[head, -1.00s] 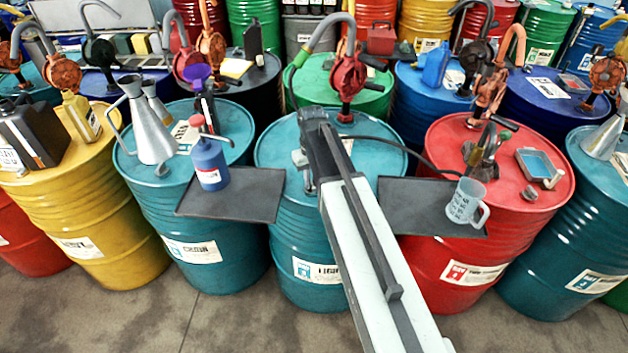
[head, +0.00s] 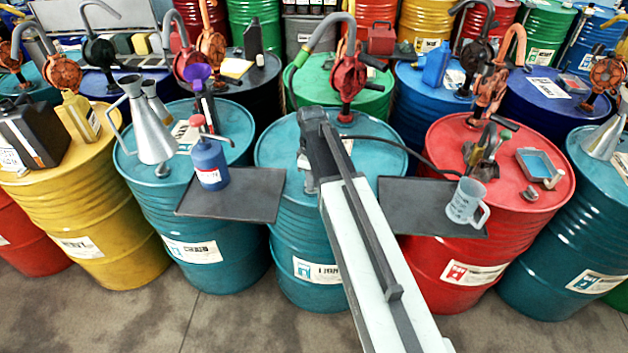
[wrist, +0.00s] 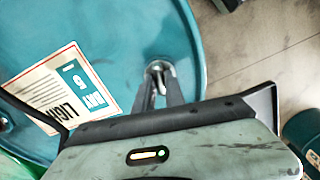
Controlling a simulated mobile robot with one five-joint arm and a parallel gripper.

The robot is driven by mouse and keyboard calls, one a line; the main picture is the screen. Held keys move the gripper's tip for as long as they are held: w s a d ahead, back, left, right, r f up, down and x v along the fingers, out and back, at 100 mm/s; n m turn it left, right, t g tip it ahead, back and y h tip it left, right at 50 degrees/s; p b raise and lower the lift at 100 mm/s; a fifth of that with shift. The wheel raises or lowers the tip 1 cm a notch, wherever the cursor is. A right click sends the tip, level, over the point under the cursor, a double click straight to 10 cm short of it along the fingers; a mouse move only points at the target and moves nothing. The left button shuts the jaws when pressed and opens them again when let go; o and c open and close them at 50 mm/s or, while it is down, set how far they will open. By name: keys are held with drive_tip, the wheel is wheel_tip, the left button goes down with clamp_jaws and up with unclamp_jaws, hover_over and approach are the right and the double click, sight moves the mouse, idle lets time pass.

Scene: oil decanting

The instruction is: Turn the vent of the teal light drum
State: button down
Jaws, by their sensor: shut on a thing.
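The teal light drum (head: 330,240) stands in the middle of the head view, with a red hand pump (head: 347,78) showing above its back edge. In the wrist view its blue-green lid (wrist: 110,25) fills the left side, with a paper label (wrist: 60,88) reading "LIGHT" on it. The vent (wrist: 158,68) is a small grey metal fitting close to the lid's rim. My gripper (wrist: 160,82) is shut on the vent from above.
Dark trays flank the drum. The left tray (head: 255,190) holds a blue bottle (head: 210,165); the right tray (head: 410,205) holds a clear measuring jug (head: 464,203). A red drum (head: 470,250) and another teal drum (head: 200,225) stand close beside. Bare floor lies in front.

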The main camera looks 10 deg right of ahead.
drive_tip(key=shift+s+n, duration=0.15)
drive_tip(key=shift+n, duration=0.15)
drive_tip(key=c, duration=1.4)
unclamp_jaws()
drive_tip(key=shift+a, duration=0.1)
drive_tip(key=shift+r+p, duration=0.45)
wheel_tip(320, 180, up, 7)
drive_tip(key=p, duration=0.7)
drive_tip(key=shift+r, duration=0.1)
